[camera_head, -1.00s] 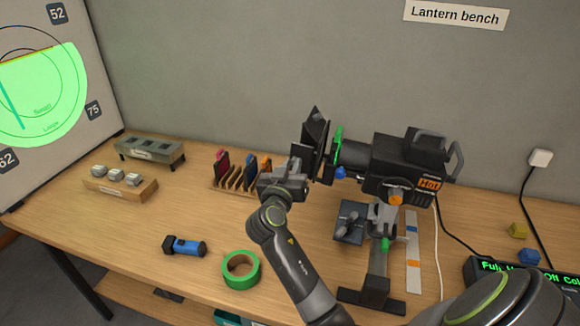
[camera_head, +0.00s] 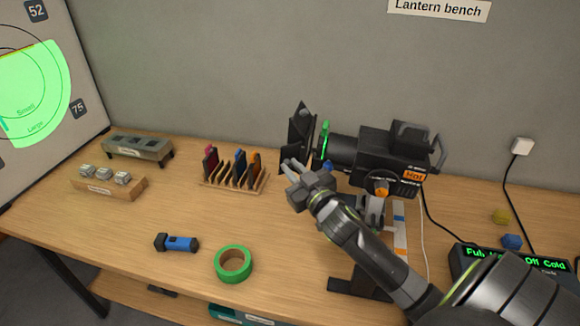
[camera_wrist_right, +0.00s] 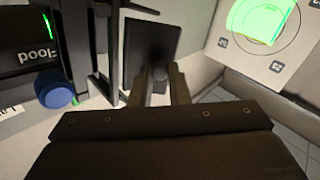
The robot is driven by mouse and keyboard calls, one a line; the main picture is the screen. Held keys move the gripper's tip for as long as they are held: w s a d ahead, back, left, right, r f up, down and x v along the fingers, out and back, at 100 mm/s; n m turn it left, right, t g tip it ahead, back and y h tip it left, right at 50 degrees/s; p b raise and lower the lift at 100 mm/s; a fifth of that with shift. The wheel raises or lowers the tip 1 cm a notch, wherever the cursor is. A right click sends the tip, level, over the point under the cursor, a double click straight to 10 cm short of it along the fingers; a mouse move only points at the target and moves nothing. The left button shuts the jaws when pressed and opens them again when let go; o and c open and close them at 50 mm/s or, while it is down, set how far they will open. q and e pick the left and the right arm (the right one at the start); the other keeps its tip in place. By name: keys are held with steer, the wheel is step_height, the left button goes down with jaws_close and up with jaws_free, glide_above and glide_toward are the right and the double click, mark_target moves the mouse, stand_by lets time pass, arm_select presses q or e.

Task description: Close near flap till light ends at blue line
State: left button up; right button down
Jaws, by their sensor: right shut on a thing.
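The lantern (camera_head: 385,150), a black lamp with an orange "Hot" label, stands on a post at the back of the bench. Black flaps (camera_head: 300,130) sit at its left, front end. In the right wrist view the near flap (camera_wrist_right: 150,45) is a dark plate with a small grey knob. My right gripper (camera_head: 287,166) is shut on this knob, one finger on each side. Green light (camera_head: 35,90) falls on the white target board (camera_head: 85,45) at the left, its upper edge slanting. A teal mark (camera_head: 4,130) shows at the picture's left edge. My left gripper is out of view.
A slotted rack of colour filters (camera_head: 235,175) stands left of my right gripper. Green tape (camera_head: 234,264) and a blue torch (camera_head: 177,243) lie in front. A control box (camera_head: 510,265) is at the right. The bench between rack and tape is clear.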

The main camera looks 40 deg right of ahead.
steer(key=shift+s+d+n+y, duration=0.1)
steer(key=shift+n+y, duration=0.2)
steer(key=shift+y, duration=0.2)
steer(key=c, duration=1.4)
jaws_free()
steer(key=shift+o, duration=0.2)
steer(key=shift+s+f+b, duration=0.2)
steer(key=shift+s+b, duration=0.1)
steer(key=shift+s, duration=0.2)
steer(key=s+f+b, duration=0.1)
steer(key=s+b, duration=0.4)
steer(key=s, duration=1.1)
steer(key=shift+s+a, duration=0.15)
steer(key=shift+a, duration=0.05)
steer(key=shift+f, duration=0.1)
